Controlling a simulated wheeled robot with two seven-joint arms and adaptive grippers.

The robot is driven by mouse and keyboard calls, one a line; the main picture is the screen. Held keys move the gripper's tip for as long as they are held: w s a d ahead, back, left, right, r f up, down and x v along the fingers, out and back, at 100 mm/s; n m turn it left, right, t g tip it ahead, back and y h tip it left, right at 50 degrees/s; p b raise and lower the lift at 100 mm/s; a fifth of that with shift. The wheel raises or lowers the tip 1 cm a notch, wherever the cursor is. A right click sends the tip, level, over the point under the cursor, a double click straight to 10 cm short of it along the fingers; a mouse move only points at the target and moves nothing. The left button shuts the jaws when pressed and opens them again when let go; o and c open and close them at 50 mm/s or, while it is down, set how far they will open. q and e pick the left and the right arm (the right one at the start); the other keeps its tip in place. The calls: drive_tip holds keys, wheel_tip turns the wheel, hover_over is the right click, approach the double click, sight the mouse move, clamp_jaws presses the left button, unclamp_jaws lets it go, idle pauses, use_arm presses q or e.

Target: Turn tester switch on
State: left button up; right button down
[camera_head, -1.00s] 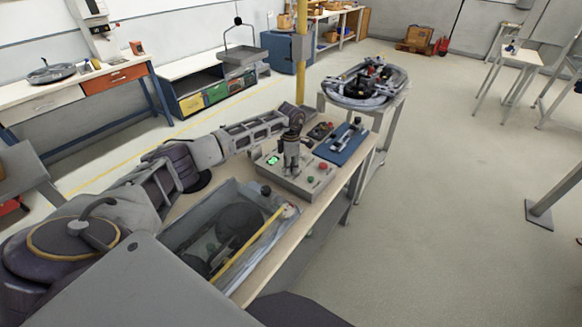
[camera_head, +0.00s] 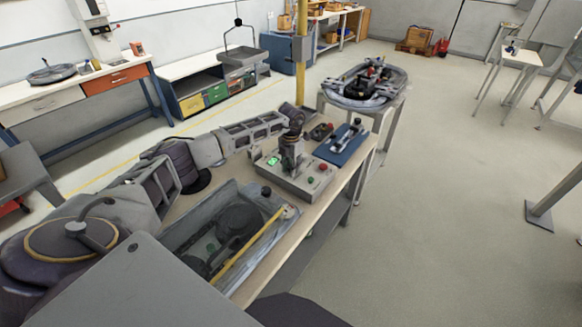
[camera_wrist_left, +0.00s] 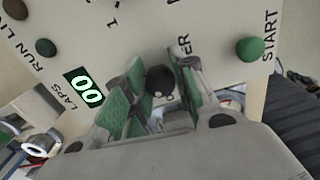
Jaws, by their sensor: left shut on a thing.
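The tester (camera_head: 313,186) is a grey box with a lit green display on the bench. In the left wrist view its pale panel (camera_wrist_left: 215,20) carries a LAPS display reading 00 (camera_wrist_left: 83,88), a green START button (camera_wrist_left: 250,49) and a dark RUN lamp (camera_wrist_left: 46,47). A black, round-ended switch (camera_wrist_left: 159,80) stands between the green-padded fingers. My left gripper (camera_head: 290,166) points down over the tester; it also shows in the left wrist view (camera_wrist_left: 155,102), shut on the switch. The panel lettering behind the fingers is partly hidden. My right gripper is out of view.
A grey bin (camera_head: 183,247) with dark round parts and a yellow bar sits nearer on the bench. A blue tray (camera_head: 337,148) with a metal part lies beyond the tester. A round track (camera_head: 352,94) stands on a further stand. Open floor lies to the right.

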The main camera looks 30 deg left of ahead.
use_arm(q)
drive_tip(key=n+p, duration=0.1)
drive_tip(key=n, duration=0.4)
drive_tip(key=shift+n, duration=0.4)
drive_tip(key=shift+r, duration=0.1)
idle(0.3)
drive_tip(key=o, duration=1.1)
drive_tip(key=shift+c, duration=0.2)
wheel_tip(320, 180, up, 12)
idle(0.6)
